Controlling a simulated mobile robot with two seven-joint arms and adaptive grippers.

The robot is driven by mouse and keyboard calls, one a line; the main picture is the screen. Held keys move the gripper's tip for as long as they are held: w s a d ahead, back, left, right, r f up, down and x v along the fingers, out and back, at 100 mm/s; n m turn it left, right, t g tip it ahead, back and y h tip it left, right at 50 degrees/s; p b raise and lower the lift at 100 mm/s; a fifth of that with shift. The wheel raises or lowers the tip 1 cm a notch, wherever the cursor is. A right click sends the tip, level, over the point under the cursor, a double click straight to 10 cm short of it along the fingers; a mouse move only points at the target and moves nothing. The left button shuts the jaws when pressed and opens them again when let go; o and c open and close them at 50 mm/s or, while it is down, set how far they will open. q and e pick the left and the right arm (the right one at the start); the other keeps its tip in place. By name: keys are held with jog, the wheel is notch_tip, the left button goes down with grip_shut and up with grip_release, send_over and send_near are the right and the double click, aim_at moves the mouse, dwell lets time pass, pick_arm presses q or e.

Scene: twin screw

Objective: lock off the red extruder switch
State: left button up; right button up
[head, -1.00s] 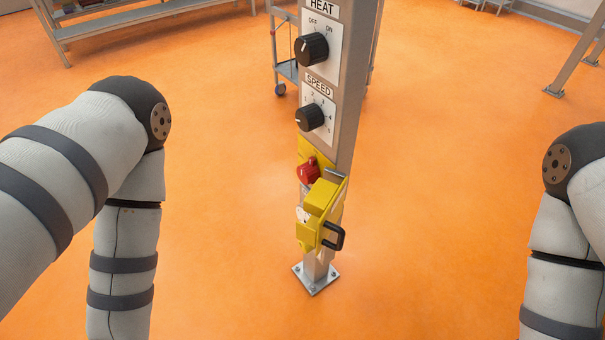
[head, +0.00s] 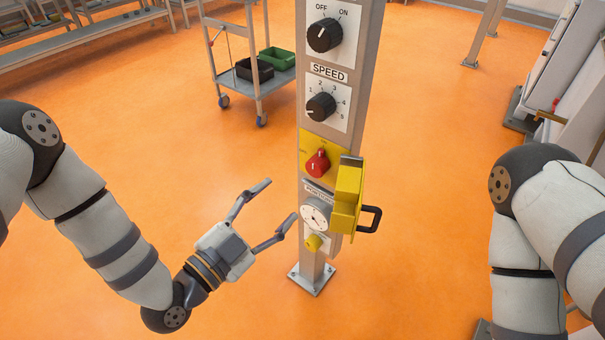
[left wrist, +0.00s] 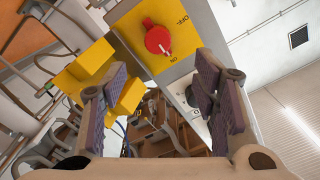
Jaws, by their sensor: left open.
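The red switch (head: 317,163) is a round knob on a yellow plate (head: 309,141) on the grey post. In the left wrist view the red switch (left wrist: 158,40) sits between OFF and ON labels, and its handle appears to point toward ON. A yellow block-like cover (head: 348,195) stands out at the plate's right side. A black loop (head: 371,219), like a padlock shackle, sticks out from its lower right. My left gripper (head: 281,200) is open and empty, left of the post and below the switch. Its fingers also show in the left wrist view (left wrist: 161,78). My right gripper is out of view.
A wheeled cart (head: 257,85) with bins stands behind. The floor around the post is clear.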

aim_at(313, 171)
pick_arm(q)
jog(key=b+x, duration=0.1)
jog(key=x, duration=1)
jog(key=shift+w+d, duration=0.25)
jog(key=shift+d, duration=0.1)
jog(key=c, duration=1.1)
